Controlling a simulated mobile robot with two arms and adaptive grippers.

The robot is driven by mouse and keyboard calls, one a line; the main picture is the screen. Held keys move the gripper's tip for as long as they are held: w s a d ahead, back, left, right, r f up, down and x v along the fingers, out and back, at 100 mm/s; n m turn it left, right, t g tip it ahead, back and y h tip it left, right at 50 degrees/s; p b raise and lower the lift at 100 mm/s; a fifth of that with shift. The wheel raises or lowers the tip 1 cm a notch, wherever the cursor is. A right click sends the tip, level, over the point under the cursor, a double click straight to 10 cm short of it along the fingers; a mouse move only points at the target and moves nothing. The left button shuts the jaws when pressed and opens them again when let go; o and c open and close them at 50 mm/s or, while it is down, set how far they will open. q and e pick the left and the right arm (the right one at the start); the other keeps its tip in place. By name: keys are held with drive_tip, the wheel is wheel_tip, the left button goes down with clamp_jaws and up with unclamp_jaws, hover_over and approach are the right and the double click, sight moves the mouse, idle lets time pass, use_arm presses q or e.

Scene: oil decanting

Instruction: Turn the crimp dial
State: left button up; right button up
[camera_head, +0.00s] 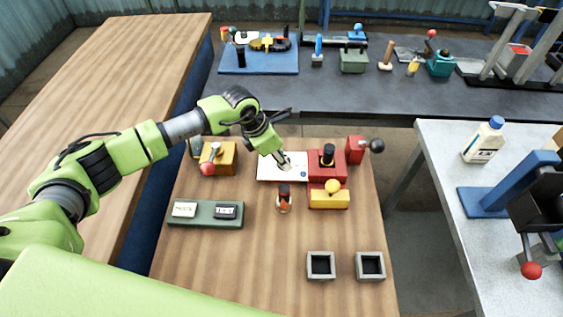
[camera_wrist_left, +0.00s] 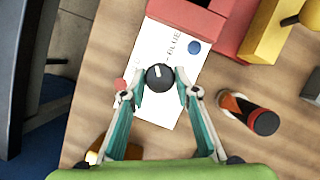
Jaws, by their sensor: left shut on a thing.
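The crimp dial (camera_wrist_left: 159,78) is a round black knob with a white mark. In the left wrist view it sits over a white card (camera_wrist_left: 160,112) with lettering that seems to read BLUE, a blue dot and a red dot. My left gripper (camera_wrist_left: 160,90) is shut on the dial, one fingertip on each side. In the head view my left gripper (camera_head: 285,164) reaches down onto the white card (camera_head: 268,172) and hides the dial. My right gripper is in neither view.
Close right of the card stand a red block (camera_head: 340,172) and a yellow block (camera_head: 343,202) with knobs. A small orange-and-black bottle (camera_head: 284,200) stands in front. A yellow box (camera_head: 224,160) is left. Two grey square holders (camera_head: 320,277) (camera_head: 370,278) stand nearer; the wood between is clear.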

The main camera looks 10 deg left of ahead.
use_arm(q)
drive_tip(key=m+b, duration=0.1)
drive_tip(key=b, duration=0.2)
drive_tip(key=m+g+b, duration=0.1)
drive_tip(key=m+b, duration=0.1)
drive_tip(key=b, duration=0.1)
drive_tip(key=m+h+b, duration=0.1)
drive_tip(key=m+b, duration=0.1)
drive_tip(key=b, duration=0.1)
drive_tip(key=shift+w+f+g, duration=0.2)
drive_tip(key=shift+w+g, duration=0.1)
drive_tip(key=shift+g, duration=0.1)
drive_tip(key=shift+r+m+g+b, duration=0.25)
drive_tip(key=shift+m+g+b, duration=0.15)
drive_tip(key=shift+m+b, duration=0.85)
drive_tip(key=o, duration=1.1)
drive_tip(key=shift+a, duration=0.1)
drive_tip(key=v, duration=1.2)
